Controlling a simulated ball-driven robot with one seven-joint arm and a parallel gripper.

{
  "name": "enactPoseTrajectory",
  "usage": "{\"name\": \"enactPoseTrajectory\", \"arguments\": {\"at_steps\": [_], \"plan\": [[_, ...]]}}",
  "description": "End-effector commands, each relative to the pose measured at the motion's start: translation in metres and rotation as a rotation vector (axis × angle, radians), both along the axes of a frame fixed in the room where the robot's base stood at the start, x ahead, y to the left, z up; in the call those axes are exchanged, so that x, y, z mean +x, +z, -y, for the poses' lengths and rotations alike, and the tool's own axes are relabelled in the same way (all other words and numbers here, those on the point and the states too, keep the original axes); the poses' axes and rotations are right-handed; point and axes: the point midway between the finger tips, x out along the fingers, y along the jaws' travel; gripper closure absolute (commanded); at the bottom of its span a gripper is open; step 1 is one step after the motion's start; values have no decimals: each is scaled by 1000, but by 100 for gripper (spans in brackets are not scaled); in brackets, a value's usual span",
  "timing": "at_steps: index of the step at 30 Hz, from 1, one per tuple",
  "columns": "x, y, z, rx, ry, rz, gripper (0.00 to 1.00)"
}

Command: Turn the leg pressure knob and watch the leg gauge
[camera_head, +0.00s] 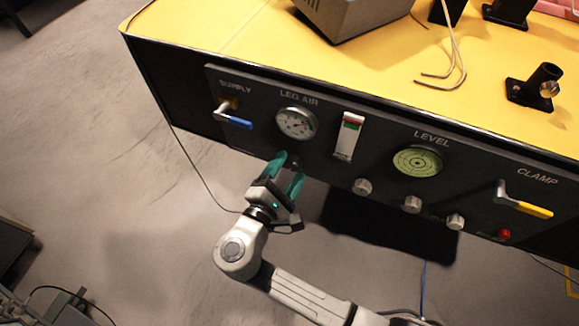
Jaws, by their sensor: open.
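The leg gauge (296,123) is a round white dial under the words LEG AIR on the dark front panel. My gripper (289,163) has teal fingers and is just below the gauge, at the panel's lower edge. Its fingers are apart, around or in front of a small dark knob (295,161) that is mostly hidden. I cannot tell whether the fingers touch the knob. The needle on the gauge is too small to read.
The panel also bears a blue-handled supply valve (233,119), a red-green indicator (348,136), a green level (417,162), several silver knobs (362,187), a yellow clamp lever (523,204) and a red button (504,234). The yellow tabletop (230,30) overhangs above. Bare floor (140,200) lies left.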

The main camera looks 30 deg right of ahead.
Motion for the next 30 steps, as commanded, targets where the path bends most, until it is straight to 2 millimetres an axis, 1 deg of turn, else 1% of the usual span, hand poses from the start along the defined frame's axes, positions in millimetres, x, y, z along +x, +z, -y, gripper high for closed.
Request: {"name": "enactPoseTrajectory", "arguments": {"at_steps": [9, 15, 21, 30], "plan": [[-32, 3, -52, 0, 6, 0, 35], [-47, 4, -74, 1, 3, -1, 35], [-52, 4, -82, 0, 1, -1, 35], [-52, 4, -82, 0, 1, -1, 35]]}}
